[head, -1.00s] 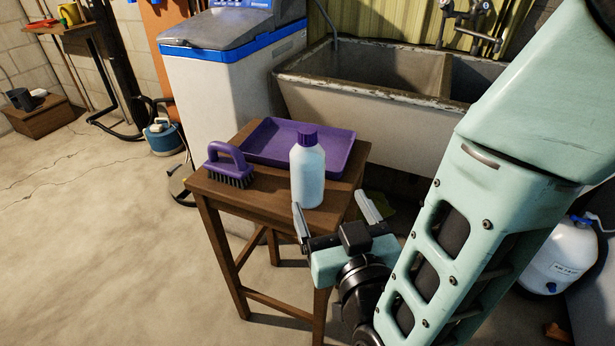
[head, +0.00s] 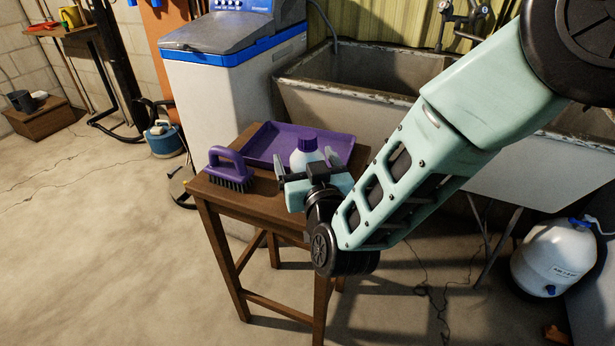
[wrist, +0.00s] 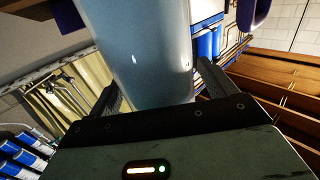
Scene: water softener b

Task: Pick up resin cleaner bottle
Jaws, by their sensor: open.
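The resin cleaner bottle (head: 305,154) is white with a purple cap and stands upright on the small wooden stool. My gripper (head: 300,166) is open at the bottle's near side, level with its upper body, and hides its lower part in the head view. In the wrist view the bottle (wrist: 140,50) fills the upper middle as a pale blue-grey body, with the open fingers of my gripper (wrist: 158,88) on either side of it. Whether either finger touches the bottle is unclear.
A purple tray (head: 262,147) lies behind the bottle on the stool (head: 262,208). A purple-handled brush (head: 229,168) stands to the left. A stone sink (head: 350,95) and a white softener cabinet (head: 225,95) stand behind. The floor at left is largely clear.

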